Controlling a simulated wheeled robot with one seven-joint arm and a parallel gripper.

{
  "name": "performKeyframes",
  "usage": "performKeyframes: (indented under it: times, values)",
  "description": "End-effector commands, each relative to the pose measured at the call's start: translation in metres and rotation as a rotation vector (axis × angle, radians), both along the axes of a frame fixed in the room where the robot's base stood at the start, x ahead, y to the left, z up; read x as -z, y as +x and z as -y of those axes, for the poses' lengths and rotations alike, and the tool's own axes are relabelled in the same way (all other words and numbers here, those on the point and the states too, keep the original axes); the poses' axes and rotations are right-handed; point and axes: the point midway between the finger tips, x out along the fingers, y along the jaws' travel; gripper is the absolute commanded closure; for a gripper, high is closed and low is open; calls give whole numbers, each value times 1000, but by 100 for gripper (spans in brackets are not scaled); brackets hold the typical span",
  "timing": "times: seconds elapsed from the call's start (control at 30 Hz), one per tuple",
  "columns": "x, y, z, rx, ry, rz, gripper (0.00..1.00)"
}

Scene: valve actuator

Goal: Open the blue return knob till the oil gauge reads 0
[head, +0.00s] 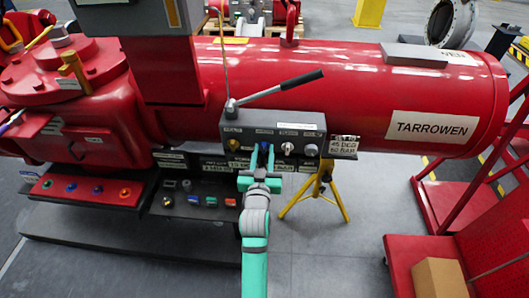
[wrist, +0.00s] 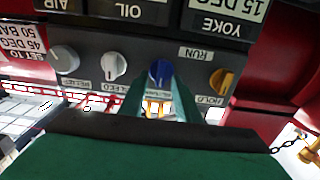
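The blue return knob (wrist: 160,73) sits on the grey control panel (head: 225,124), which appears upside down in the wrist view. My gripper (head: 262,148) is at the panel front, its two green fingers on either side of the blue knob. The fingertips (wrist: 160,84) lie very close to the knob's sides; I cannot tell whether they press on it. The knob's pointer looks roughly vertical. An OIL label (wrist: 130,11) shows at the top of the wrist view, but no gauge reading is legible in either view.
A white knob (wrist: 114,66) and a grey knob (wrist: 65,58) stand left of the blue one in the wrist view; a yellow HOLD knob (wrist: 221,81) stands right. A black-handled lever (head: 290,86) rises above the panel. A yellow stand (head: 318,190) is below right.

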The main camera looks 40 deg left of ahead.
Motion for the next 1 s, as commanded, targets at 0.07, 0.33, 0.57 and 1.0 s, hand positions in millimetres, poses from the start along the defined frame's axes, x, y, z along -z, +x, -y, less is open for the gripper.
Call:
performKeyframes:
  times: [0.07, 0.33, 0.57, 1.0]
  values:
    - [0, 1, -1, 0, 0, 0, 70]
    - [0, 3, 2, 5, 0, 0, 78]
    - [0, 4, 3, 6, 0, 0, 100]
    - [0, 2, 0, 3, -100, 62, 100]
